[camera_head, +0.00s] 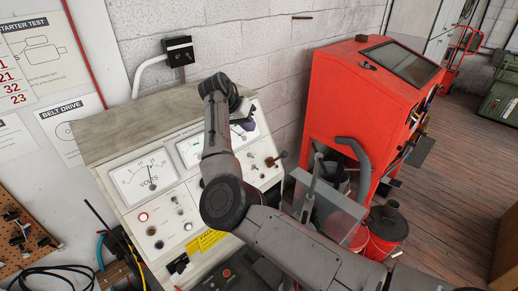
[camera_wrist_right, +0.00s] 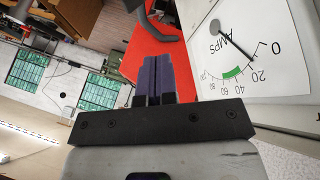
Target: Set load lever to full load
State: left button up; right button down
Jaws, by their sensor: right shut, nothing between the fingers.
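A lever with a dark red-brown knob (camera_head: 273,161) stands out from the right side of the white test panel, in the head view. It looks like the load lever; its label is not readable. My right gripper (camera_head: 246,123) is over the panel's upper right, above and left of the knob, apart from it. Its purple fingers (camera_wrist_right: 155,80) are shut and empty in the right wrist view. My right arm hides part of the panel's middle. My left gripper is not in view.
The VOLTS gauge (camera_head: 144,181) and several switches and a lit red lamp (camera_head: 143,217) are on the panel's left. A red cabinet (camera_head: 360,90) stands to the right, with a red bucket (camera_head: 385,231) beside it. A block wall is behind the panel.

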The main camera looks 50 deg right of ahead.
jog(key=p, duration=0.5)
send_over(278, 159)
jog(key=a, duration=0.1)
jog(key=shift+f, duration=4.95)
jog(key=shift+w+a+f+m, duration=0.15)
jog(key=shift+w+m, duration=0.1)
jog(key=shift+m, duration=0.15)
